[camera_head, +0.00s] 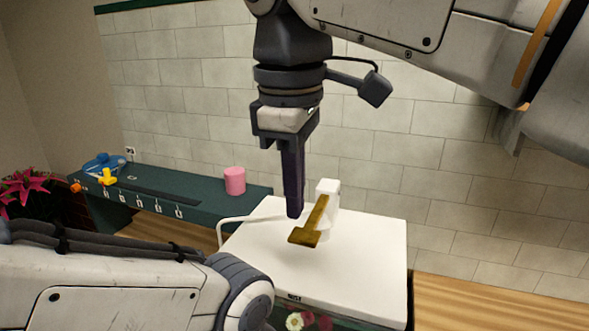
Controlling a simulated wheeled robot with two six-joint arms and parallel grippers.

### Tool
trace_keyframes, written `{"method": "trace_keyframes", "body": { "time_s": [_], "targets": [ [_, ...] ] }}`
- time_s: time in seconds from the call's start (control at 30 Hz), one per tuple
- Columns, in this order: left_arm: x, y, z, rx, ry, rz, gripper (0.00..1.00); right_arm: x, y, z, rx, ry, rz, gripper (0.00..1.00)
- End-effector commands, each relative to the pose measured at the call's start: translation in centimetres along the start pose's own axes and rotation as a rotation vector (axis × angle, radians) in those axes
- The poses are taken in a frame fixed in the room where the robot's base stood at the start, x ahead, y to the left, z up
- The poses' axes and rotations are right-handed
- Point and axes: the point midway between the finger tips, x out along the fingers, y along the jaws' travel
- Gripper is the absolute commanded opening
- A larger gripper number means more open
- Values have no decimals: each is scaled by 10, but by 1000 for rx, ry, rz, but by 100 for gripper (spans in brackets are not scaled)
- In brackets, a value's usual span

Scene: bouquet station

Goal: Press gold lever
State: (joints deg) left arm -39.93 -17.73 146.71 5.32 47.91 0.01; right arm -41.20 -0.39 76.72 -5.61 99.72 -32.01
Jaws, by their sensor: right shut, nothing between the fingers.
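The gold lever (313,222) slopes up from a flat gold pad at its near end to a white block (328,193) on the white box top (350,270). My right gripper (294,212) comes down from above, with its fingers pointing down and closed together, holding nothing. In the picture its tip is just left of the lever and above its pad; I cannot tell whether it touches. My left arm crosses the lower left, and its gripper is out of view.
A green bench (150,195) at the left holds a pink cylinder (235,180), a yellow piece (107,176) and a blue item (103,163). Pink flowers (28,188) stand at the far left. A wooden surface (480,300) lies at the right. A tiled wall is behind.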

Motion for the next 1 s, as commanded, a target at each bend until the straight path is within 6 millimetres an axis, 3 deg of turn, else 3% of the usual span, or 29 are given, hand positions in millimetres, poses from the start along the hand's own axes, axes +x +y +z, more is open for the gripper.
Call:
{"method": "trace_keyframes", "body": {
  "time_s": [0.1,0.3,1.0],
  "targets": [
    [-3,0,0,0,1,0,50,-19,-3,-1,-2,2,2,0],
    [-4,0,0,1,1,0,50,-31,-5,0,-1,1,1,0],
    [-4,0,0,0,1,0,50,-32,-5,1,1,1,2,0]
  ]
}}
